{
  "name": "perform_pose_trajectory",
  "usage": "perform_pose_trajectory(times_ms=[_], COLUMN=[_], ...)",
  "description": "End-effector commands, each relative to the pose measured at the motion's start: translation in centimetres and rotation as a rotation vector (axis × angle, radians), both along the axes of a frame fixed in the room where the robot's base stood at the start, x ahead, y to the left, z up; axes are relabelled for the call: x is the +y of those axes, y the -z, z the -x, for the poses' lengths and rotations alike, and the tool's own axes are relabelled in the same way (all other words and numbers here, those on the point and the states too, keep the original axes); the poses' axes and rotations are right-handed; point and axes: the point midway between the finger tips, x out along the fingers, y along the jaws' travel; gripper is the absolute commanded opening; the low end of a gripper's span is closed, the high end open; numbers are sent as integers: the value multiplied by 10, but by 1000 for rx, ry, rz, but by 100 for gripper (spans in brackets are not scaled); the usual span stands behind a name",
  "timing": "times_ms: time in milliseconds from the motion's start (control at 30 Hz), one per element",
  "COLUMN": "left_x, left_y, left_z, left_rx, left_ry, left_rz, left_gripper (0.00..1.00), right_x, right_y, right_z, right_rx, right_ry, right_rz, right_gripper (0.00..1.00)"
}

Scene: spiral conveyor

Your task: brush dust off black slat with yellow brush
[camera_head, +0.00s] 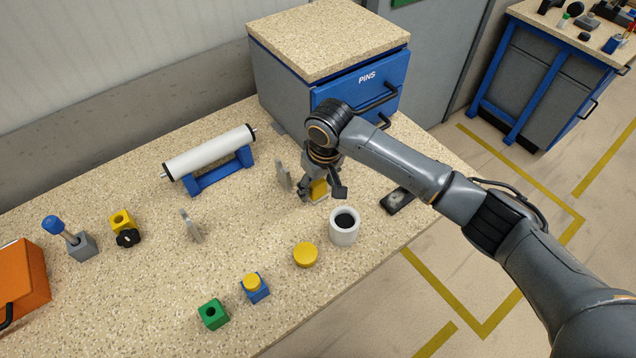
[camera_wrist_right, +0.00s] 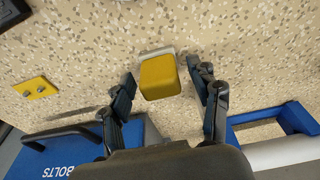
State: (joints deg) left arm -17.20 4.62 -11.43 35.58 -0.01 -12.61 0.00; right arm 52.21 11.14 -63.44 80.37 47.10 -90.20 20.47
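The yellow brush (camera_head: 319,189) stands on the speckled bench under my right gripper (camera_head: 325,186). The right wrist view shows its yellow block (camera_wrist_right: 160,77) with a pale strip along its far edge. My right gripper (camera_wrist_right: 163,80) points down with its two fingers on either side of the block, and narrow gaps seem to show between fingers and block. The black slat (camera_head: 397,201) lies flat on the bench to the right of the brush, with a greyish patch on it that looks like dust. My left gripper is not in view.
A white cup with a dark inside (camera_head: 344,226) and a yellow disc (camera_head: 305,255) stand in front of the brush. A grey upright plate (camera_head: 283,176) is close on its left. A blue drawer cabinet (camera_head: 360,88) stands behind. The wrist view shows a yellow plate (camera_wrist_right: 35,87).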

Motion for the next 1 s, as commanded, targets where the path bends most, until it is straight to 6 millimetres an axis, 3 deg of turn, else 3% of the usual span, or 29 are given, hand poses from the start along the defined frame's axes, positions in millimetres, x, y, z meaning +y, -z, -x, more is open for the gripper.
perform_pose_trajectory(times_ms=[167,367,400,567,700,1000], left_x=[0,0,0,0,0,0], left_y=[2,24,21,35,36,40], left_z=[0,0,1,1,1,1], left_rx=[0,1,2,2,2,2], left_ry=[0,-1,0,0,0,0], left_rz=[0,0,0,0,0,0], left_gripper=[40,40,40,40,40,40], right_x=[0,0,0,-4,-8,-12], right_y=[1,4,-12,-49,-86,-132], right_z=[0,-1,0,1,6,11], right_rx=[-1,-4,-5,-5,-4,-1], right_ry=[0,-2,-1,-2,-2,0], right_rz=[-1,0,-5,-3,-3,-1], right_gripper=[62,62,62,62,62,62])
